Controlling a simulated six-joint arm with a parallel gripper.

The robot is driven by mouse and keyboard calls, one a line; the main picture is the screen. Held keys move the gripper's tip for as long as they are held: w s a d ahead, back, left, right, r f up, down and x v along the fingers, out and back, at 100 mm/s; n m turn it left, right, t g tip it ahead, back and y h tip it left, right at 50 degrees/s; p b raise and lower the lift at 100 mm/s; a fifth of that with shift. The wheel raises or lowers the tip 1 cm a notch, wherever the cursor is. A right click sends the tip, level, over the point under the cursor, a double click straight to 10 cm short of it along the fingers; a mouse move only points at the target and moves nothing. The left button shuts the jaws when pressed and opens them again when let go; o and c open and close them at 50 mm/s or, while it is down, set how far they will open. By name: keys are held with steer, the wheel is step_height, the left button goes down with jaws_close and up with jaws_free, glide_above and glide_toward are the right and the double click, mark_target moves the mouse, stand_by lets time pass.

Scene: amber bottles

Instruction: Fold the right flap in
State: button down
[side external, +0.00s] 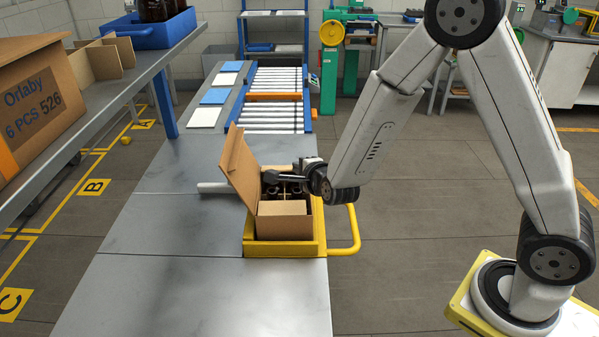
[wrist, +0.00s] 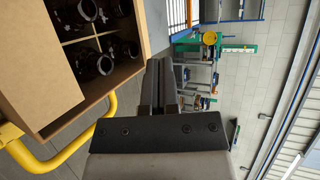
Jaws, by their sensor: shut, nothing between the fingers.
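An open cardboard box (side external: 283,225) sits in a yellow tray (side external: 285,250) on the grey bench. Its left flap (side external: 238,165) stands up, leaning outward to the left. A cardboard panel (wrist: 35,75) lies over part of the opening in the wrist view. Dark bottles (wrist: 92,65) stand in the divider cells beside it. I cannot clearly make out the right flap; my gripper and wrist cover the box's right side in the side view. My gripper (side external: 269,177) is shut and empty, pointing left over the box's far part. Its closed fingers also show in the wrist view (wrist: 165,75).
A yellow handle (side external: 350,235) sticks out right of the tray. A pale rod (side external: 213,187) lies left of the box. A roller conveyor (side external: 275,100) runs behind, with flat white and blue pieces beside it. A shelf (side external: 120,80) overhangs at left. The near bench is clear.

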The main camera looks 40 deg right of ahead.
step_height(320, 180, up, 15)
steer(key=w+a+n+g+y, duration=0.3)
steer(key=w+a+n+y, duration=0.35)
steer(key=a+n, duration=0.2)
steer(key=d+n+g+h, duration=0.5)
steer(key=d+n+g, duration=0.2)
steer(key=d, duration=0.2)
steer(key=shift+m, duration=0.25)
steer(key=f, duration=0.5)
steer(key=shift+s, duration=0.2)
